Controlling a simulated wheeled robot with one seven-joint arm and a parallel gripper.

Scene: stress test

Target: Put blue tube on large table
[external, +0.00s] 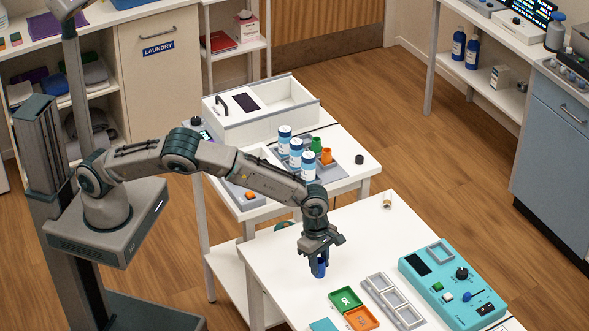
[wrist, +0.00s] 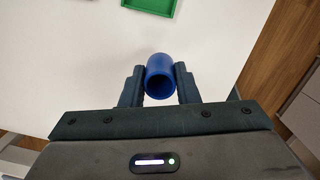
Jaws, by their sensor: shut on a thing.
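The blue tube (wrist: 159,80) is a short hollow cylinder between my gripper's fingers (wrist: 159,88) in the wrist view, with its open end facing the camera. In the external view my gripper (external: 320,258) is shut on the blue tube (external: 319,268), which points downward over the left part of the white large table (external: 290,256). I cannot tell whether the tube's lower end touches the tabletop.
On the table are green (external: 346,299) and orange (external: 362,318) trays, a grey three-slot rack (external: 381,285) and a turquoise control box (external: 448,283). Behind stands a smaller table with white-and-blue bottles (external: 296,152).

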